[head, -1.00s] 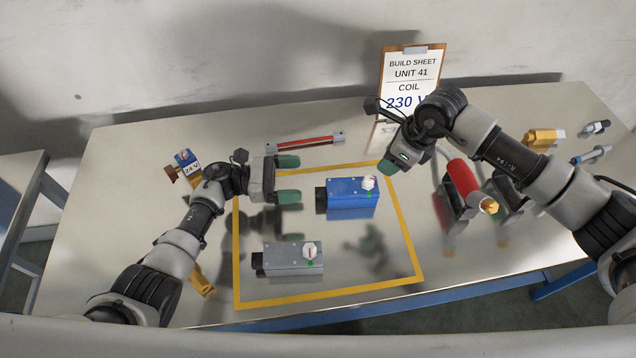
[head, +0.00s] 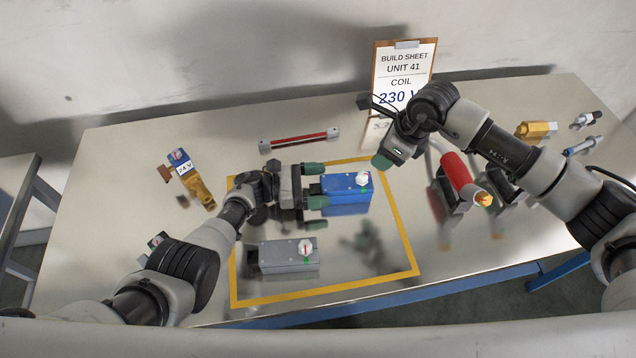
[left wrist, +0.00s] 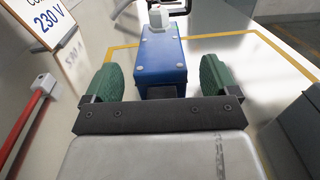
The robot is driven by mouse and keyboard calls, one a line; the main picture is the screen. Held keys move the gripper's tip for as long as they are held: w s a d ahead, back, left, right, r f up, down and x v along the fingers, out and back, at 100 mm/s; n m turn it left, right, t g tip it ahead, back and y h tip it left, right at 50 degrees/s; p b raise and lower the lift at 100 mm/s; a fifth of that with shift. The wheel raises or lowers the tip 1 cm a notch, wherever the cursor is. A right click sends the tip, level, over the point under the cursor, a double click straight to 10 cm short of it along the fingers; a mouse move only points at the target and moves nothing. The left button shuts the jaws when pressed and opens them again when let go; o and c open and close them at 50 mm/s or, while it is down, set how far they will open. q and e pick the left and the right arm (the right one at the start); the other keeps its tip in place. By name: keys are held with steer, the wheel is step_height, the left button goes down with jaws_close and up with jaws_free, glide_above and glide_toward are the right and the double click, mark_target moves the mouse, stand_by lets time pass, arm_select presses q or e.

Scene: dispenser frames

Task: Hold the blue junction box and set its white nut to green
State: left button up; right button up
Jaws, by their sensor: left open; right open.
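The blue junction box (head: 346,185) lies inside the yellow outline, with its dark end to the left. Its white nut (head: 363,178) sits at the right end of its top; a small green mark shows beside it. My left gripper (head: 315,185) is open, its green fingers on either side of the box's left end. In the left wrist view the blue box (left wrist: 160,62) stands between the open fingers, with clear gaps. The white nut (left wrist: 157,18) shows at its far end. My right gripper (head: 382,162) hangs above and right of the box, apart from it.
A grey box (head: 285,258) with a similar white dial lies in front inside the yellow outline (head: 330,291). A build sheet (head: 403,70) reads coil 230 V. A 24 V part (head: 187,172), a red bar (head: 300,141) and a red cylinder (head: 460,172) lie around.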

mark_target(364, 173)
arm_select(q)
steer(key=c, duration=1.1)
steer(key=shift+c, duration=0.2)
arm_select(e)
steer(key=shift+o, duration=1.1)
steer(key=n, duration=0.1)
steer(key=w+n+g, duration=0.1)
steer(key=shift+w+d+r+n, duration=0.1)
steer(key=shift+d+r+n, duration=0.3)
steer(key=a+f+n, duration=0.1)
steer(key=f, duration=0.2)
steer(key=a+f+n, duration=0.1)
steer(key=f, duration=0.2)
steer(key=a+f+n+g, duration=0.1)
steer(key=a+f, duration=0.1)
steer(key=f, duration=0.1)
steer(key=shift+w+f+n+y, duration=0.3)
steer(key=shift+f+n+y, duration=0.1)
